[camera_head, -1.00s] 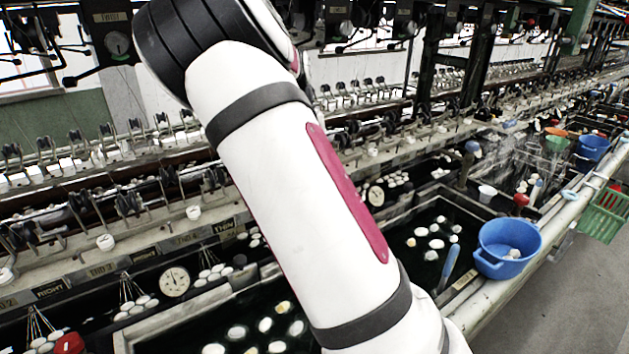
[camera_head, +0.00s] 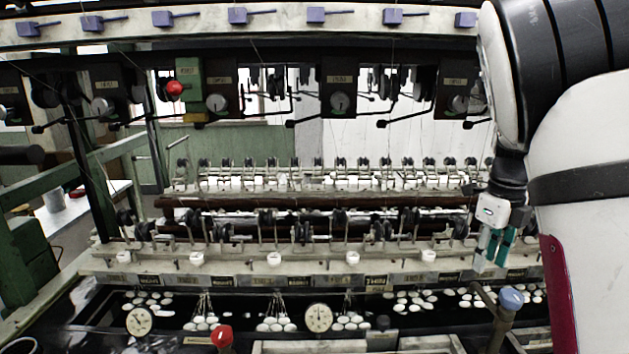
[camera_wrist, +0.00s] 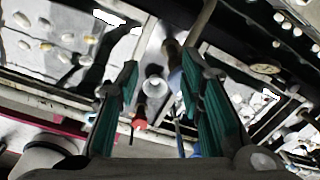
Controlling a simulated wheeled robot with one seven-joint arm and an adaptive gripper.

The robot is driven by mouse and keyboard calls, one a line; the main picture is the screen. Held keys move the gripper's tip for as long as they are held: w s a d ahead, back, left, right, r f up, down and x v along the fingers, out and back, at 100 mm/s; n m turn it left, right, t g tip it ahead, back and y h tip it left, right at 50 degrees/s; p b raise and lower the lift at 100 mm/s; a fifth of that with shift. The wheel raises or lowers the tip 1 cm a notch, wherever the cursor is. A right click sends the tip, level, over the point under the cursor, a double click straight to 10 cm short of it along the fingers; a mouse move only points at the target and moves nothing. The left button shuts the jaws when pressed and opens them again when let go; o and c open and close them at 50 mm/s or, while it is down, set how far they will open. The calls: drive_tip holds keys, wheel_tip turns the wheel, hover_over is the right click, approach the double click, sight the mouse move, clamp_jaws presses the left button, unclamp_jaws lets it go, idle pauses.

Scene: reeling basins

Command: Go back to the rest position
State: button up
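My gripper (camera_head: 490,258) hangs pointing down at the right of the head view, in front of the reeling bench and beside my arm's large white link. In the wrist view my gripper (camera_wrist: 160,68) has its two teal fingers spread apart, with nothing held between them. A small white cup (camera_wrist: 154,87) shows in the gap beyond the fingers, apart from them, on a pale ledge between basins.
Dark basins with white cocoons (camera_head: 415,300) run along the bench. Round dials (camera_head: 318,317), a red knob (camera_head: 222,336) and a blue-topped post (camera_head: 511,298) stand near the front. Machine heads (camera_head: 340,100) hang above. A green frame (camera_head: 85,165) is at left.

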drive_tip(key=s+a+r+n+t, duration=0.2)
drive_tip(key=s+a+n, duration=0.6)
drive_tip(key=s+n, duration=0.5)
drive_tip(key=s+a+r+n+t, duration=0.2)
drive_tip(key=s+a+r+n, duration=0.2)
drive_tip(key=s+a+n, duration=0.4)
drive_tip(key=s+n, duration=0.5)
drive_tip(key=n, duration=0.4)
drive_tip(key=shift+s+n, duration=0.3)
drive_tip(key=shift+s, duration=0.05)
drive_tip(key=shift+a, duration=0.1)
